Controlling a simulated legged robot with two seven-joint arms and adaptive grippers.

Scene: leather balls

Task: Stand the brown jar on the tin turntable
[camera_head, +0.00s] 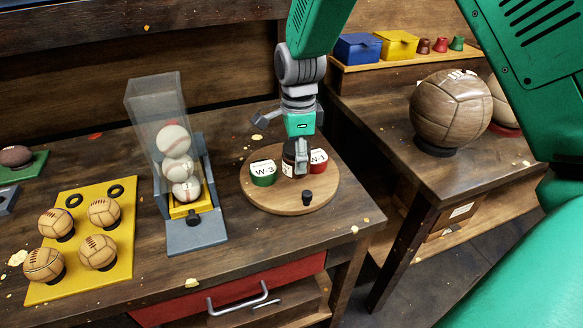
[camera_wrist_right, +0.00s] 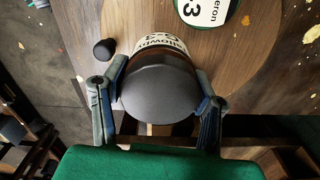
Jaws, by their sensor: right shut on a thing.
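The brown jar (camera_head: 288,156) has a dark lid and a pale label. My right gripper (camera_head: 297,160) is shut on it, one finger on each side, and the jar looks upright. In the right wrist view the lid of the jar (camera_wrist_right: 160,92) fills the space between the fingers. The jar is over the round wooden tin turntable (camera_head: 270,201), between a green tin marked W-3 (camera_head: 263,174) and a red tin marked W-1 (camera_head: 319,161). The jar's base is hidden, so I cannot tell whether it touches the turntable. My left gripper is out of view.
A dark knob (camera_head: 307,197) stands on the turntable's front. A clear ball chute (camera_head: 158,100) stands close to the left. A yellow board (camera_head: 86,250) with several leather balls lies further left. A second table with a large ball (camera_head: 450,108) is at right.

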